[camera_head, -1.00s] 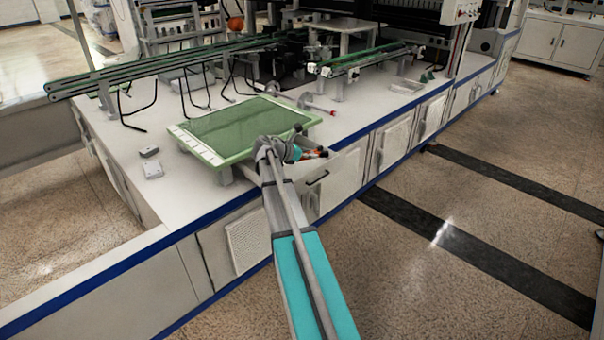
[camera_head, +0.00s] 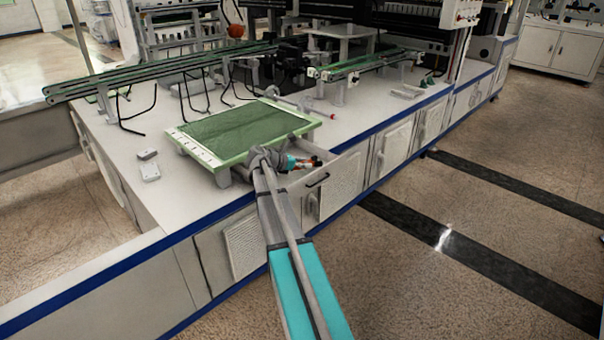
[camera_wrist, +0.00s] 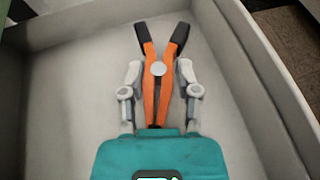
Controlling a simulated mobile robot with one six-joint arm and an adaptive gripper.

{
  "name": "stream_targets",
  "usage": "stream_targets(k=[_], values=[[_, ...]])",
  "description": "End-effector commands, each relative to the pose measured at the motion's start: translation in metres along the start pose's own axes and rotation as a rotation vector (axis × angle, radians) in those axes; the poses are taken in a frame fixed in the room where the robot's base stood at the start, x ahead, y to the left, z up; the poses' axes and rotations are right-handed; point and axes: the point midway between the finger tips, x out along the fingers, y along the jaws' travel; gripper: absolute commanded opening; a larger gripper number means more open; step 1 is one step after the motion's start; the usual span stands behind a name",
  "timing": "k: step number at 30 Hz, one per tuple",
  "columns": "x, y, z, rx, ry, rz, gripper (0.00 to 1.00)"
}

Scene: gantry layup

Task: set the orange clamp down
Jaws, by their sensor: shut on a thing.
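The orange clamp (camera_wrist: 150,85) has orange handles, black tips and a round pale pivot. My gripper (camera_wrist: 159,78) is shut on it, one grey finger on each side, in the wrist view. The clamp's black tips point away from my gripper, over the pale floor of an open drawer (camera_wrist: 75,95). I cannot tell whether the clamp touches that floor. In the head view my gripper (camera_head: 308,162) is at the open drawer (camera_head: 338,172) in the bench front, and the clamp is mostly hidden there.
A green board on a raised frame (camera_head: 195,150) stands on the white bench just left of the drawer. The drawer walls (camera_wrist: 265,65) enclose the clamp in the wrist view. The floor to the right is clear.

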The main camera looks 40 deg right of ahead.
Motion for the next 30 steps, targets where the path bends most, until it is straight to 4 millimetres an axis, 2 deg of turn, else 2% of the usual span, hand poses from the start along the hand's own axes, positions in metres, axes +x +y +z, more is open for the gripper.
stream_targets(k=[1, 6, 24, 25, 30], values=[[0.004, 0.000, -0.009, 0.000, 0.000, 0.000, 0.00], [0.008, 0.000, -0.018, 0.000, 0.000, 0.001, 0.00], [0.010, 0.000, -0.024, -0.001, 0.000, 0.001, 0.00], [0.009, 0.000, -0.022, -0.001, 0.000, 0.001, 0.47], [0.009, 0.000, -0.022, -0.001, 0.000, 0.001, 0.79]])
